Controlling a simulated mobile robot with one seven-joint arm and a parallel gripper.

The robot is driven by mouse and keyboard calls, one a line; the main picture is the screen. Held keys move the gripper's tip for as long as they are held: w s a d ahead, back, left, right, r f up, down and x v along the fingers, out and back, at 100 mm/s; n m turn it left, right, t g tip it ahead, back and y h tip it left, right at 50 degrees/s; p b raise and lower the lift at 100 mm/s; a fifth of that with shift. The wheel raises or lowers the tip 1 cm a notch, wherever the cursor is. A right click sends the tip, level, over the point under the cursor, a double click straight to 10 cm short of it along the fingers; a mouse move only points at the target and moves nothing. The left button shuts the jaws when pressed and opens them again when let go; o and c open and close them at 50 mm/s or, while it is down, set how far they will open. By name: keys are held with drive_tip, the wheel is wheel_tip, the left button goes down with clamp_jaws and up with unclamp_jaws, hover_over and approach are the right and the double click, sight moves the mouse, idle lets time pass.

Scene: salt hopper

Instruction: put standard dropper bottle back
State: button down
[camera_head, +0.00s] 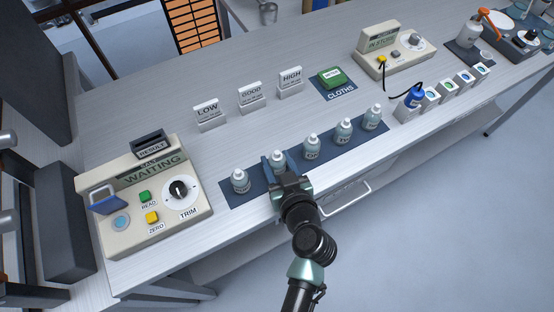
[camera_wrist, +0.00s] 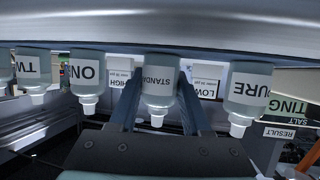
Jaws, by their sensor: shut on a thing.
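The standard dropper bottle (camera_head: 277,158) is a small pale grey-green bottle with a white cap. It is upright in the row on the dark blue mat (camera_head: 259,187), second from the left. In the wrist view the bottle (camera_wrist: 159,78) shows inverted, its label partly readable as "STANDA". My gripper (camera_head: 278,164) is shut on it, with one finger on each side. The bottle's base looks level with its neighbours; I cannot tell whether it touches the mat.
The PURE bottle (camera_head: 240,182) stands close on the left and the ONE bottle (camera_head: 312,148) on the right, with two more beyond. A salt meter (camera_head: 150,200) stands at the left. LOW, GOOD and HIGH signs (camera_head: 251,97) stand behind. Bare table lies between signs and mat.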

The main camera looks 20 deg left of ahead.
drive_tip(key=shift+c, duration=1.8)
unclamp_jaws()
drive_tip(key=shift+r+p, duration=0.15)
drive_tip(key=shift+p, duration=0.15)
drive_tip(key=shift+s+d, duration=0.2)
drive_tip(key=shift+s, duration=0.05)
drive_tip(key=b+v, duration=0.2)
drive_tip(key=v, duration=0.9)
drive_tip(key=shift+s+r+b, duration=0.2)
drive_tip(key=shift+b, duration=0.15)
drive_tip(key=shift+w, duration=0.1)
